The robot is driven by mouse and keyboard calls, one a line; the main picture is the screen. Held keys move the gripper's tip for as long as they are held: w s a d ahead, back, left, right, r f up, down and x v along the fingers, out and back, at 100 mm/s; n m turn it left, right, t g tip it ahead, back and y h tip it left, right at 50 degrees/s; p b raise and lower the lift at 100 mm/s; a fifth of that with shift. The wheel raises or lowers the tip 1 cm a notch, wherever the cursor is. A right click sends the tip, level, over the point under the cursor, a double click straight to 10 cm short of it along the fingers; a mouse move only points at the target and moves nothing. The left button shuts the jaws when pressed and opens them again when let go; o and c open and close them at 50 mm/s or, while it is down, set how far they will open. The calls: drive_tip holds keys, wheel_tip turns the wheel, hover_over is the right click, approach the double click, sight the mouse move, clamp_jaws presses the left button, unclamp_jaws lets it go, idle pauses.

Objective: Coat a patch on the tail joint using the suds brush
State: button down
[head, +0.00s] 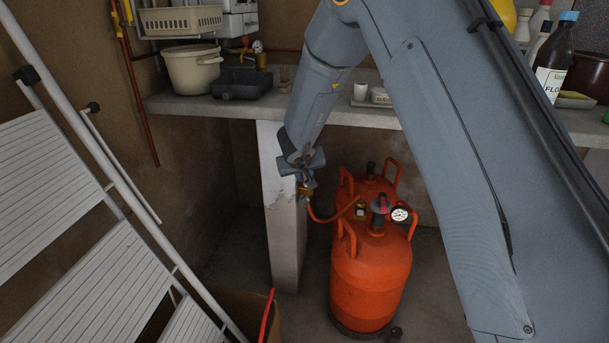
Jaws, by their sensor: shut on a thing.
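My gripper (306,178) points down in front of the white pillar under the counter. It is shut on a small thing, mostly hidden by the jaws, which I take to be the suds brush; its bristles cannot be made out. Right below the jaws is a small brass fitting (305,192) at the end of an orange hose (328,218), which looks like the tail joint. Whether the brush touches it cannot be told.
Two orange gas cylinders stand under the counter, the front one (370,283) with a gauge (400,214). The white pillar (285,230) is close behind my gripper. A stepladder (75,220) fills the left.

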drive_tip(key=shift+f+b, duration=0.45)
drive_tip(key=shift+f, duration=0.45)
drive_tip(key=shift+w+d+r+p, duration=0.1)
drive_tip(key=shift+w+r+p, duration=0.1)
drive_tip(key=shift+w+p, duration=0.7)
drive_tip(key=w+p, duration=0.1)
drive_tip(key=p, duration=0.2)
drive_tip(key=shift+d+f, duration=0.1)
drive_tip(key=shift+d, duration=0.3)
drive_tip(key=shift+w+f+p, duration=0.1)
drive_tip(key=shift+w+p, duration=0.3)
drive_tip(key=shift+p, duration=0.3)
drive_tip(key=shift+a+p, duration=0.15)
drive_tip(key=shift+p, duration=0.55)
drive_tip(key=shift+s+a, duration=0.15)
drive_tip(key=shift+s, duration=0.6)
drive_tip(key=shift+s+a, duration=0.15)
drive_tip(key=shift+s, duration=0.6)
drive_tip(key=shift+s+r, duration=0.25)
drive_tip(key=shift+s, duration=0.1)
